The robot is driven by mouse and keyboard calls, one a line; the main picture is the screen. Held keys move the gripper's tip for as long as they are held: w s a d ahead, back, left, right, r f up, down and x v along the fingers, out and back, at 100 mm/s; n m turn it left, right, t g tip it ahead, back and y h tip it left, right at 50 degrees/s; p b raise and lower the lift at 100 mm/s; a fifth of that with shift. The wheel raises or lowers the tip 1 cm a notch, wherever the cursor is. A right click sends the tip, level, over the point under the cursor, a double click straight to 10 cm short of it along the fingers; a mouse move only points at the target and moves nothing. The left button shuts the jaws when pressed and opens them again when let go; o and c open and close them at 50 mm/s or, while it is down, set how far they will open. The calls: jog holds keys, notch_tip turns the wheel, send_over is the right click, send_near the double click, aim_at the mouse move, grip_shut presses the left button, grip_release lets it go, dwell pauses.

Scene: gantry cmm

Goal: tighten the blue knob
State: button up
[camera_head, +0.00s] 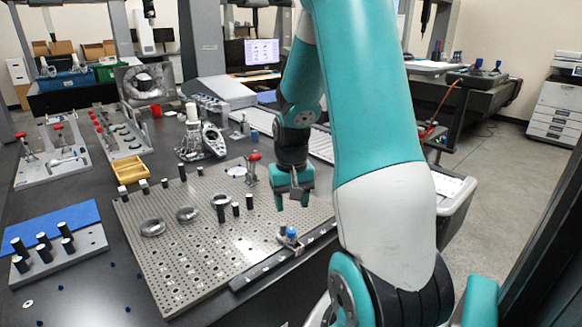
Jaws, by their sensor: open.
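The blue knob (291,231) is small and round, on top of a small metal fixture (290,240) near the right edge of the perforated metal plate (200,265). My gripper (292,203) is open and points down, a short way above the knob in the picture. Its two teal fingers are apart, with nothing seen between them. The knob is not touched by the fingers. The exact gap in depth between fingers and knob is hard to tell.
Metal rings (188,214) and several black posts (249,201) stand on the plate. A yellow tray (129,170) lies at the plate's far left corner. A blue mat (50,222) lies at the left.

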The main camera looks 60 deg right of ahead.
notch_tip(320, 180, up, 10)
jog(key=f+p, duration=0.1)
send_over(291, 230)
jog(key=shift+r, duration=0.25)
jog(key=w+f+n+g+p, duration=0.2)
jog(key=w+n+g+p, duration=0.45)
jog(key=p, duration=0.65)
jog(key=s+f, duration=0.2)
jog(key=f, duration=0.3)
jog(key=s+f+n+t+p, duration=0.1)
jog(key=s+f, duration=0.1)
jog(key=f, duration=0.3)
jog(key=s+f+n+t+p, duration=0.1)
jog(key=s+f, duration=0.1)
jog(key=f, duration=0.3)
jog(key=shift+f+n, duration=0.15)
jog(key=shift+n, duration=0.1)
jog(key=c, duration=0.9)
